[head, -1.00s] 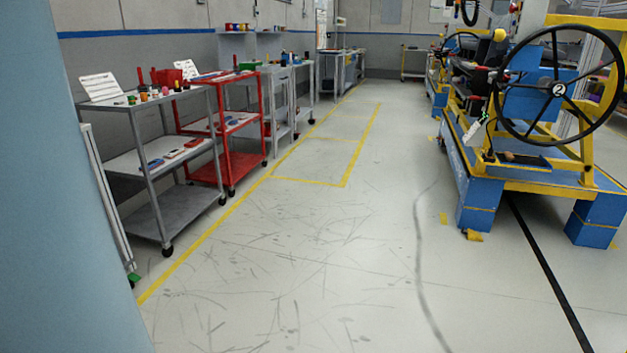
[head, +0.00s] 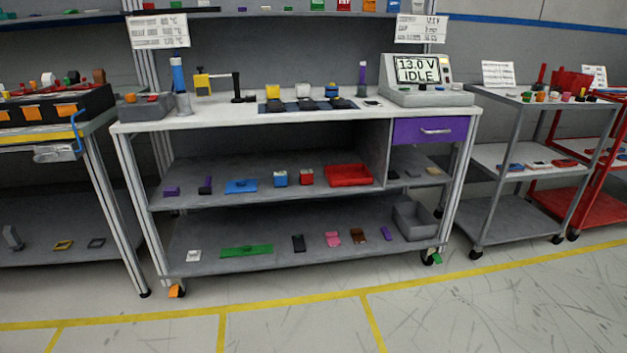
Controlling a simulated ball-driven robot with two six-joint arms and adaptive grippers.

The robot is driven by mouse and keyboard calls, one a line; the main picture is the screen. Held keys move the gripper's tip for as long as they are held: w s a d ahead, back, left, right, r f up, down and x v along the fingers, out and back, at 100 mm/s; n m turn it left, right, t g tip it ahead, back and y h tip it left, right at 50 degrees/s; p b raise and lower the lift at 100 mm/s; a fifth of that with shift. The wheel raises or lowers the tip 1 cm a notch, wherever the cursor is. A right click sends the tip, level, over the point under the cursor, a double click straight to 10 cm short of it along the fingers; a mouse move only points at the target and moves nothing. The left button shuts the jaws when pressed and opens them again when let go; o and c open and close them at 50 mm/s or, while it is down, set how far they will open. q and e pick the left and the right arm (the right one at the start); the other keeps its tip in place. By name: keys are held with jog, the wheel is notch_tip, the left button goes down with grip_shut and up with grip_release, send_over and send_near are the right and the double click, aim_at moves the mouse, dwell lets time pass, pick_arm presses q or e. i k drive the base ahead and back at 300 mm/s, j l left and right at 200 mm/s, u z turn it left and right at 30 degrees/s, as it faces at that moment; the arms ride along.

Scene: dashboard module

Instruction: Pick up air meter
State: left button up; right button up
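I cannot tell which item, if any, in the head view is the air meter. A workbench (head: 215,113) stands ahead with many small items on its top and shelves. A grey instrument (head: 430,98) at its right end shows "13.0 V IDLE". A blue-topped cylinder (head: 178,75) and a yellow and black device (head: 204,83) stand at its left end. A dark mat (head: 290,107) in the middle holds small yellow, white and blue-topped parts. Neither of my grippers is in view.
A second bench (head: 70,131) stands at the left. A grey cart (head: 505,162) and a red cart (head: 557,198) stand at the right. The workbench has a purple drawer (head: 430,131) and a red tray (head: 349,175) below its top. The floor in front is clear, with yellow lines.

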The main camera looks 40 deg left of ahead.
aim_at(281, 180)
jog(key=u, duration=6.15)
jog(key=z, duration=4.75)
jog(key=i+j+u, duration=0.1)
jog(key=i, duration=0.3)
